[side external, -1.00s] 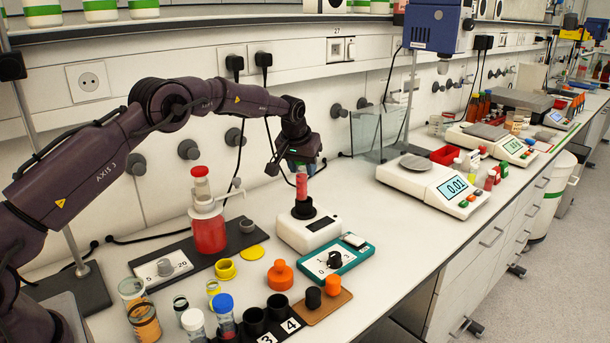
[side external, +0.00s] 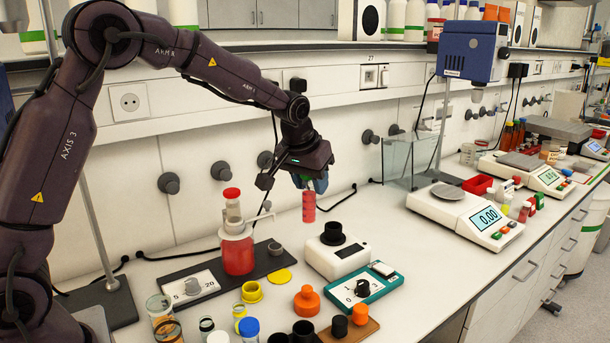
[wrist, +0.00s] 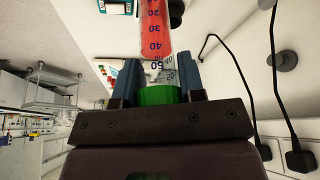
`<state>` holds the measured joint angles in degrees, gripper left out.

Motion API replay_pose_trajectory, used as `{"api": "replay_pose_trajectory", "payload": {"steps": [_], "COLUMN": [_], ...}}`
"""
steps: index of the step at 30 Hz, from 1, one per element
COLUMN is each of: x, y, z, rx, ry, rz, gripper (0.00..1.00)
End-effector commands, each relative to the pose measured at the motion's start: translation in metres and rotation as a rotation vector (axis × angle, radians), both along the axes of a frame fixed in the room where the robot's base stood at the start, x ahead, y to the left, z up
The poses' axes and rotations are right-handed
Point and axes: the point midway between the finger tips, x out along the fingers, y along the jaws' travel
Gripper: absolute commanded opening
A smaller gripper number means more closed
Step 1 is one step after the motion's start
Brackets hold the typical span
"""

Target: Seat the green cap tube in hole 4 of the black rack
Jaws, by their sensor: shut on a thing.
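The green cap tube (side external: 309,206) hangs from my gripper (side external: 311,183), roughly upright, above and to the left of the mixer's black cup and clear of it. It holds red liquid. In the wrist view the green cap (wrist: 158,95) sits between the two blue fingers of my gripper (wrist: 158,76), which are shut on it; the tube (wrist: 154,28) with its blue scale points away from the palm.
The white mixer (side external: 338,258) with its black cup stands below the tube. Vials and a blue-capped tube (side external: 249,328) stand beside the rack.

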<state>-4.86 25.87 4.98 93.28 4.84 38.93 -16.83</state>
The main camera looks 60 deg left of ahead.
Motion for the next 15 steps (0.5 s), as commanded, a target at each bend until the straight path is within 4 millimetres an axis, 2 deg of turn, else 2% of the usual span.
{"api": "replay_pose_trajectory", "payload": {"steps": [1, 3, 7, 11, 15], "x": [-0.005, -0.015, -0.041, -0.071, -0.087], "y": [-0.022, -0.048, -0.087, -0.107, -0.103], "z": [-0.01, -0.027, -0.061, -0.091, -0.107], "rx": [-0.001, -0.001, 0.002, 0.002, 0.003], "ry": [0.008, 0.011, 0.01, 0.008, 0.005], "rz": [-0.048, -0.094, -0.125, -0.092, -0.008], "gripper": [0.13, 0.13, 0.13, 0.13, 0.13]}}
